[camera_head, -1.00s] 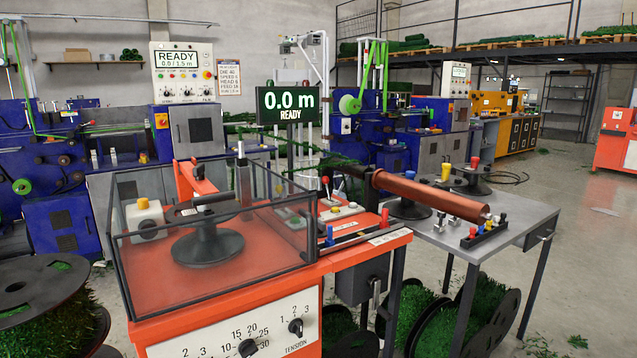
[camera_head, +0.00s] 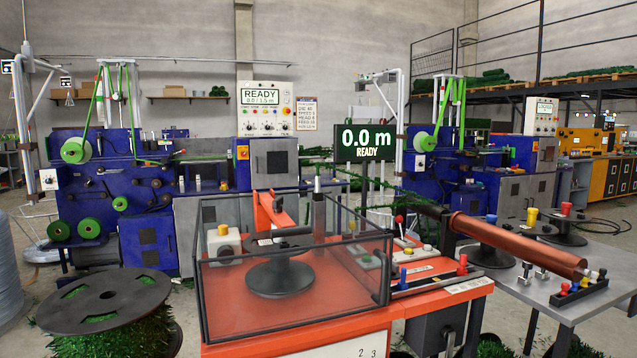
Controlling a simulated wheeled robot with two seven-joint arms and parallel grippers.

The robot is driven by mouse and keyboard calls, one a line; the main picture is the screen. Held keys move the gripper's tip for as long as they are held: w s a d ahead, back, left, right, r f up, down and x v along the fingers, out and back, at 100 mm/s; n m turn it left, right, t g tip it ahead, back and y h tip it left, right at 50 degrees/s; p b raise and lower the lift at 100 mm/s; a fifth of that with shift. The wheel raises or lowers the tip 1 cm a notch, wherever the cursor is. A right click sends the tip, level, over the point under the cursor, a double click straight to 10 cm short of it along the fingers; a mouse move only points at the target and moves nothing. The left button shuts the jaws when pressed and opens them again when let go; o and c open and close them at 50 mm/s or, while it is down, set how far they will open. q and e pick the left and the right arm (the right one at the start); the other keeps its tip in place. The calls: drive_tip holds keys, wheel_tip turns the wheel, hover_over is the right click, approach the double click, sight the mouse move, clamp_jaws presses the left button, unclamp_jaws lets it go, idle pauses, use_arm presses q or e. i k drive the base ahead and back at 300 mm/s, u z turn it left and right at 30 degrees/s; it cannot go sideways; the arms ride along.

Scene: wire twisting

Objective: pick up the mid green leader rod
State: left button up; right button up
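I cannot pick out a mid green leader rod for certain in the head view. A copper-coloured tube (camera_head: 515,243) slopes down to the right over the grey table (camera_head: 535,293). A dark green bristly strand (camera_head: 408,199) runs into its upper left end. Neither of my grippers is in view.
An orange machine bench with a clear guard box (camera_head: 293,310) stands in front. A large black reel (camera_head: 103,298) wound with green bristle stands at the lower left. Blue machines (camera_head: 148,238) line the back. A display (camera_head: 364,143) reads 0.0 m READY.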

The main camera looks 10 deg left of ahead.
sight(317, 178)
drive_tip(key=k, duration=0.6)
drive_tip(key=u, duration=0.65)
drive_tip(key=i, duration=0.8)
drive_tip(key=u, duration=0.45)
drive_tip(key=i, duration=0.85)
drive_tip(key=z, duration=0.25)
